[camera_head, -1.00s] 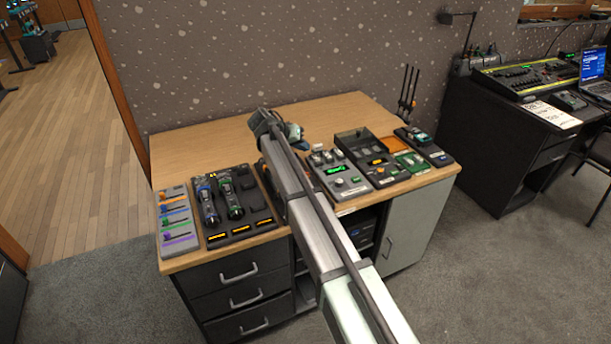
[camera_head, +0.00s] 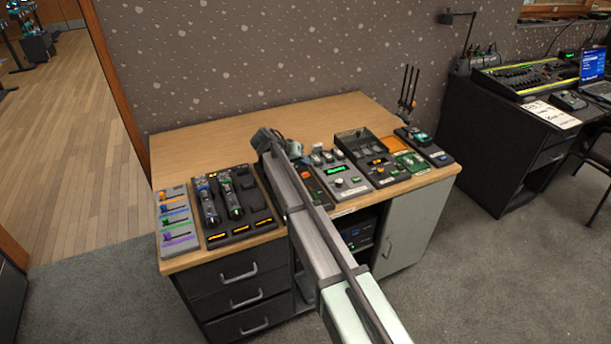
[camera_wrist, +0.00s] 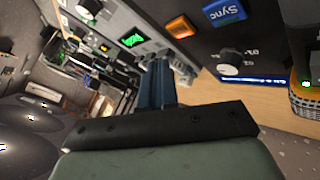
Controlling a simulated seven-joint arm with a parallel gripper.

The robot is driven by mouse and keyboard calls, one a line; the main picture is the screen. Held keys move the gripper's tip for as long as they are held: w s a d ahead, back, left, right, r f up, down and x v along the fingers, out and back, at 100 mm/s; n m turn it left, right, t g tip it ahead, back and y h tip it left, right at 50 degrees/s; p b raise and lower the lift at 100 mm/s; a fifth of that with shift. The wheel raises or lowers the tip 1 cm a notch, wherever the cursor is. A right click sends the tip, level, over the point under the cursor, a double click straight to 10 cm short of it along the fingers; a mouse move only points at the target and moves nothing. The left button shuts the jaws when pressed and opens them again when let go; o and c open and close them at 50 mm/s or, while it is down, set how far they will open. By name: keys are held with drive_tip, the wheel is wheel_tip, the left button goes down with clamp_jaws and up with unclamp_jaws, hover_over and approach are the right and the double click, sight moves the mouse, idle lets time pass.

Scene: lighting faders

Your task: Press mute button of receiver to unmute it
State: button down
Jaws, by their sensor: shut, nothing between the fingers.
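The receiver appears to be the dark unit with a lit orange button (camera_wrist: 180,27), a blue Sync button (camera_wrist: 224,12) and a knob (camera_wrist: 230,60) in the wrist view. In the head view a dark unit with an orange-red button (camera_head: 305,175) shows partly behind my arm. I cannot read a mute label. My gripper (camera_wrist: 158,66) is shut and empty, its fingers together. In the wrist view its tips appear left of and below the orange button, apart from it. In the head view my arm hides the fingertips.
A grey unit with a green display (camera_head: 335,170) stands right of the dark unit. A tray with two handheld microphones (camera_head: 232,198) and a coloured fader panel (camera_head: 176,222) lie left. The back of the wooden desk (camera_head: 200,150) is clear.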

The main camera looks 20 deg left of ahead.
sight(303, 175)
drive_tip(key=shift+f, duration=1.2)
drive_tip(key=shift+f, duration=0.7)
idle(2.2)
drive_tip(key=shift+r, duration=0.75)
drive_tip(key=shift+r, duration=2.5)
